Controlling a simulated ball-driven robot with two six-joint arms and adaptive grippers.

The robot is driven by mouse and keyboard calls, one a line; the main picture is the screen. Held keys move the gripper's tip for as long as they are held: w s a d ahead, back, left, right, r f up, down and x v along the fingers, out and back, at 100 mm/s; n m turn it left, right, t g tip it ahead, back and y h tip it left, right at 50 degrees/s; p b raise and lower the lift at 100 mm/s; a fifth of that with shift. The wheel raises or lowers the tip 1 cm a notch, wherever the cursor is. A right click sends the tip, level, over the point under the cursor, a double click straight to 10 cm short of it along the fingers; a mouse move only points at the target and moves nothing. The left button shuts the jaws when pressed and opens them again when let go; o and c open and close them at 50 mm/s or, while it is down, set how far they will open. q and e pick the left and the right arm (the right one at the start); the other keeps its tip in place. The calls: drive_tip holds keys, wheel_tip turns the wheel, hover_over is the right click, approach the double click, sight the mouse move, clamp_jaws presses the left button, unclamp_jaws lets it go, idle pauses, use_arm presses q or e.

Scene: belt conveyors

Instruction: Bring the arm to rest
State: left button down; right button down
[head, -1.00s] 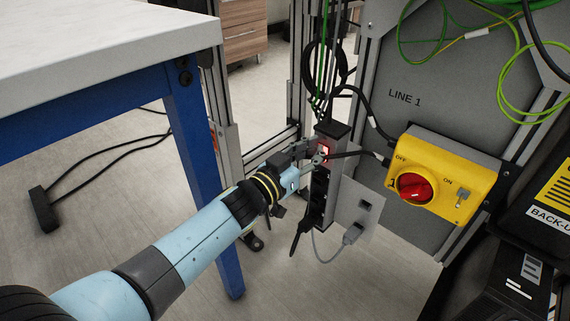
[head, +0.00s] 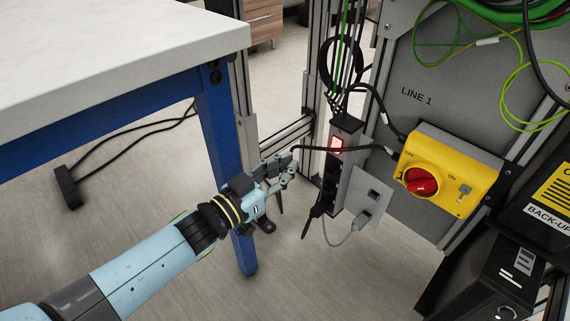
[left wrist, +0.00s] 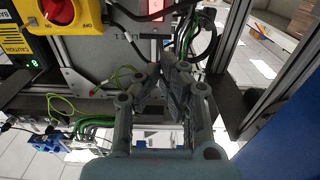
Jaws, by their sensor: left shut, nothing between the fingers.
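My left gripper (head: 288,165) is shut and empty, in front of the blue table leg and to the left of the black power strip (head: 331,185). A gap of floor shows between its fingertips and the strip. The strip's switch (head: 337,144) glows red. In the left wrist view the gripper fingers (left wrist: 168,77) come together at their tips, and a red glowing switch (left wrist: 152,8) shows at the top edge. My right gripper is not in view.
A table with a blue leg (head: 226,180) stands close on the left. A yellow switch box (head: 452,165) with a red knob is on the grey LINE 1 panel (head: 415,125). Open floor lies below.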

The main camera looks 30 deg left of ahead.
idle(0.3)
